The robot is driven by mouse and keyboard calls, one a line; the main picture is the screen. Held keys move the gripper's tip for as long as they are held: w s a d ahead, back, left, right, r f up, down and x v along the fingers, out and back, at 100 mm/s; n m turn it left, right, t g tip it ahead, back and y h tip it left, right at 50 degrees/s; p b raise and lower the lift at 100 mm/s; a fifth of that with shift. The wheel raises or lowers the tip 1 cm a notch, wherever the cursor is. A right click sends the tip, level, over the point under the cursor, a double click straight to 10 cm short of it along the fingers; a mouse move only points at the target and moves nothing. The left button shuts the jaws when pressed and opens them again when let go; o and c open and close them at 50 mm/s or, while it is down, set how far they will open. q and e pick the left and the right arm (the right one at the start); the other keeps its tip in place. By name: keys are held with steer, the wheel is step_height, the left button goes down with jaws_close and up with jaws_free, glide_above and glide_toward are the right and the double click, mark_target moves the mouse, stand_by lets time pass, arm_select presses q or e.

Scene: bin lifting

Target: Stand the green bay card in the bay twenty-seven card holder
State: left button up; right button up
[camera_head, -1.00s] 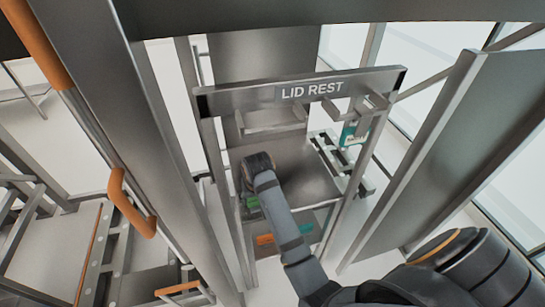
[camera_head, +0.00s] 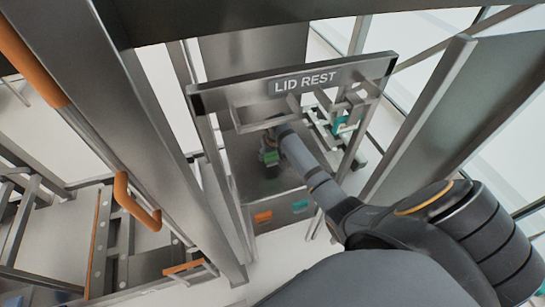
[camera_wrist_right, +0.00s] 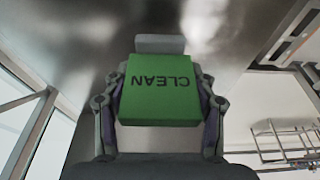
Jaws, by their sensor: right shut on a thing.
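The green bay card (camera_head: 271,158) is a thick green block. In the right wrist view the card (camera_wrist_right: 160,88) shows the word CLEAN upside down between the finger linkages. My right gripper (camera_head: 268,155) is shut on it and holds it over the grey steel surface behind the LID REST frame. A small pale block (camera_wrist_right: 160,44) shows just beyond the card's far edge. My left gripper is not in view. I cannot make out which part is the bay twenty-seven card holder.
The LID REST bar (camera_head: 300,82) with its prongs crosses above my right forearm. Orange (camera_head: 263,217) and teal (camera_head: 300,206) patches mark the low grey front. A rack with a teal item (camera_head: 340,124) stands at right. Steel posts (camera_head: 160,130) with an orange handle (camera_head: 133,205) stand left.

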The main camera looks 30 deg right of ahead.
mark_target(272, 159)
steer(key=shift+w+d+f, duration=0.1)
steer(key=shift+d+f, duration=0.05)
steer(key=shift+f, duration=0.25)
steer(key=shift+d+f, duration=0.2)
steer(key=shift+d, duration=0.05)
step_height(272, 159, down, 3)
steer(key=shift+d+r, duration=0.1)
steer(key=shift+r, duration=0.1)
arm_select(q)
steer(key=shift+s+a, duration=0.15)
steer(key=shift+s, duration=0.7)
arm_select(e)
steer(key=shift+w+f, duration=0.1)
steer(key=shift+f, duration=0.25)
steer(key=shift+f, duration=0.15)
steer(key=o, duration=1.2)
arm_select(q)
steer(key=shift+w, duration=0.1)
